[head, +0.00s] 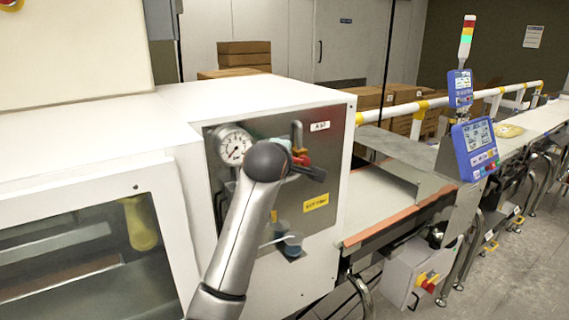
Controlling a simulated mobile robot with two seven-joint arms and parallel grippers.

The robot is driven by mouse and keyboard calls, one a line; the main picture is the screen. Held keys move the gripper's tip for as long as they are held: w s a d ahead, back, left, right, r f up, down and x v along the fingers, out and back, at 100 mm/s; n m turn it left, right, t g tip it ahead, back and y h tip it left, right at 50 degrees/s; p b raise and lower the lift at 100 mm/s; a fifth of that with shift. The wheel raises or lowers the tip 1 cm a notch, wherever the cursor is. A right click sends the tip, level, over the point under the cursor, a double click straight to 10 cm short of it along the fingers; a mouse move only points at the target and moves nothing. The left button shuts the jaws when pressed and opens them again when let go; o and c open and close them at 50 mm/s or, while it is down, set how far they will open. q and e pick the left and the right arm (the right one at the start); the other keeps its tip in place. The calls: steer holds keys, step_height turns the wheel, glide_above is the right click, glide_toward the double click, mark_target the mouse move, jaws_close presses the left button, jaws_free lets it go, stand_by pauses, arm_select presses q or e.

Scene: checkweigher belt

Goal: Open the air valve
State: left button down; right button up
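The air valve shows as a small red handle (303,160) with brass-coloured fittings on a grey panel in the side of the white machine. A round pressure gauge (234,146) sits to its left. A silver arm, which looks like my left, rises from the bottom edge, and its dark rounded joint covers the middle of the panel. The dark end of my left gripper (314,172) is at the red handle, partly overlapping its lower side. I cannot tell whether it touches the handle or whether the fingers are open. My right gripper is out of view.
A grey box with a red-and-yellow switch (428,281) hangs below.

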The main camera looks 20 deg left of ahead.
arm_select(q)
steer(key=shift+r, duration=0.1)
steer(key=c, duration=1)
jaws_free()
steer(key=shift+d, duration=0.1)
steer(key=shift+o, duration=1.1)
steer(key=shift+r, duration=0.1)
